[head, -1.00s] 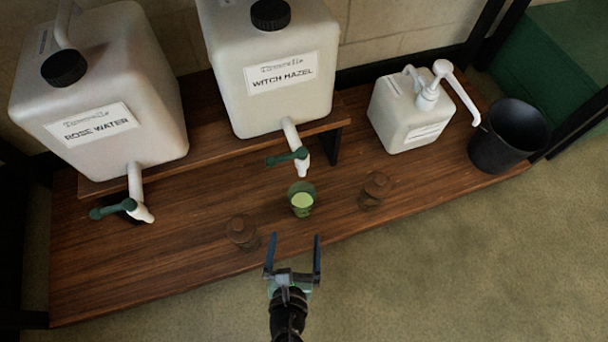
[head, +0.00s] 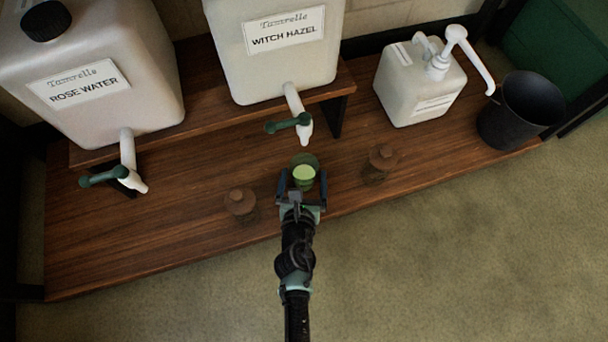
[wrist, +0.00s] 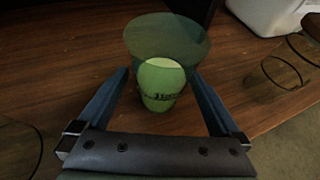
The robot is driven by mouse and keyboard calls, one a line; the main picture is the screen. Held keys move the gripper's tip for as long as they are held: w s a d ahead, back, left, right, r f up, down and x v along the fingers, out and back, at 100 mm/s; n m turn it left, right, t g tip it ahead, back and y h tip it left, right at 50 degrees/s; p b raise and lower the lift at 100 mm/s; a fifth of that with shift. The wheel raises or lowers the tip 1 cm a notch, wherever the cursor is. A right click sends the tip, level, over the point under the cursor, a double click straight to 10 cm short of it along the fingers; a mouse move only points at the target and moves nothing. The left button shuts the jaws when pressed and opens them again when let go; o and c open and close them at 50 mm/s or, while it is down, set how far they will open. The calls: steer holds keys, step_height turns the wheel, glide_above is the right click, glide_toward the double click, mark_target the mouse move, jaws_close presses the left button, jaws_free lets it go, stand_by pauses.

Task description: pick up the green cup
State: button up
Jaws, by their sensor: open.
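The green cup (head: 304,172) is a small see-through green tumbler with lighter green inside. It stands upright on the wooden shelf, below and in front of the witch hazel tap. In the wrist view the green cup (wrist: 162,84) sits between the two fingers, its rim wider than its base. My gripper (head: 302,180) is open, with one finger on each side of the cup. In the wrist view my gripper (wrist: 160,95) shows gaps between fingers and cup, though contact near the rim is hard to judge.
A rose water jug (head: 95,75), a pump jug (head: 418,88) and a black bucket (head: 518,112) stand around.

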steer(key=shift+w+f, duration=0.15)
steer(key=shift+w, duration=0.2)
steer(key=shift+c, duration=0.3)
jaws_close()
steer(key=shift+r, duration=0.2)
step_height(320, 180, up, 10)
steer(key=p, duration=1)
steer(key=shift+f, duration=0.15)
